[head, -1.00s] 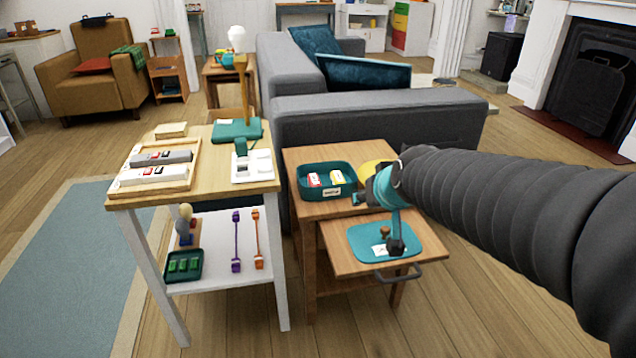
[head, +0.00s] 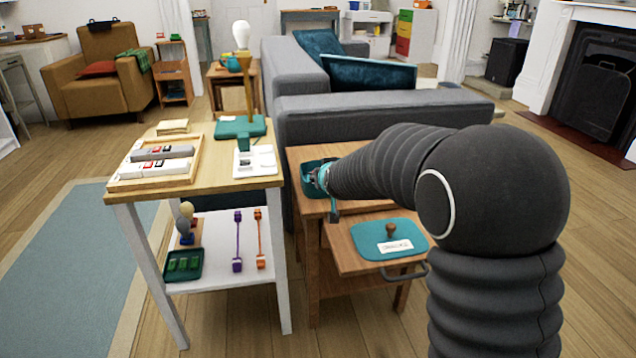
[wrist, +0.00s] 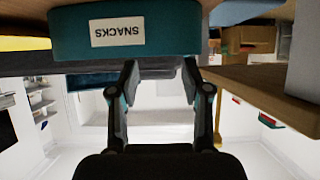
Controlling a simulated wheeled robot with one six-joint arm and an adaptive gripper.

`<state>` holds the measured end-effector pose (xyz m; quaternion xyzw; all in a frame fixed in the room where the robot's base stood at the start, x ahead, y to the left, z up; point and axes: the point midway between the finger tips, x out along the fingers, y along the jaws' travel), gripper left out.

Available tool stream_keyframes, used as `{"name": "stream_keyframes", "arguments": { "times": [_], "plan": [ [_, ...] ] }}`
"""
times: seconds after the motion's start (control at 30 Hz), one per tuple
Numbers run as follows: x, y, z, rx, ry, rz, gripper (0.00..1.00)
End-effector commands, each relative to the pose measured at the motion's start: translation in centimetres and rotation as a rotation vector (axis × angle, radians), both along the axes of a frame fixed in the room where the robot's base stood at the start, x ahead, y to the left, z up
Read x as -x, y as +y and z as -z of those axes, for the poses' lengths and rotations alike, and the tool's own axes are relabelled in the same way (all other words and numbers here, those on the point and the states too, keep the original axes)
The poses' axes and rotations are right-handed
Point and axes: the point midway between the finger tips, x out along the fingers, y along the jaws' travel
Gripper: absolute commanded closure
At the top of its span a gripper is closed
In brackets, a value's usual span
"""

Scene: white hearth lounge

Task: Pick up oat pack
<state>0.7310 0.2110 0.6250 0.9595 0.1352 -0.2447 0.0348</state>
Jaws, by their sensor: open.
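I cannot make out an oat pack in the current views. The teal snacks tray (head: 307,180) sits on the wooden side table, mostly hidden behind my arm. In the wrist view, which is upside down, its outer wall with a white SNACKS label (wrist: 118,31) shows close up, and its inside is hidden. My gripper (wrist: 158,75) is open with nothing between its fingers, close to the tray's labelled side. In the head view my gripper (head: 323,182) is small and partly hidden at the tray.
A teal lid (head: 370,242) with a brown knob lies on the pulled-out shelf below. A white-legged stand (head: 215,190) with a wooden box (head: 198,141) of packs is to the left. A grey sofa (head: 400,110) stands behind the table.

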Motion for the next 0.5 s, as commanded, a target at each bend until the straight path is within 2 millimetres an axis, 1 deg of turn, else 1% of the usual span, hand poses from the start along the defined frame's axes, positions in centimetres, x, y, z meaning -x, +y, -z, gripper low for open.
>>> {"name": "stream_keyframes", "arguments": {
  "times": [0.03,0.1,0.2,0.37,0.5],
  "plan": [
    [-0.7,0.2,0.6,0.000,0.002,0.000,0.52],
    [-1.5,0.4,0.9,-0.001,0.001,0.000,0.52],
    [-2.2,0.6,1.3,-0.001,0.001,0.000,0.52],
    [-2.8,0.8,1.7,-0.001,0.001,0.000,0.52],
    [-4.0,1.1,2.8,0.001,0.002,0.000,0.52]
  ]
}}
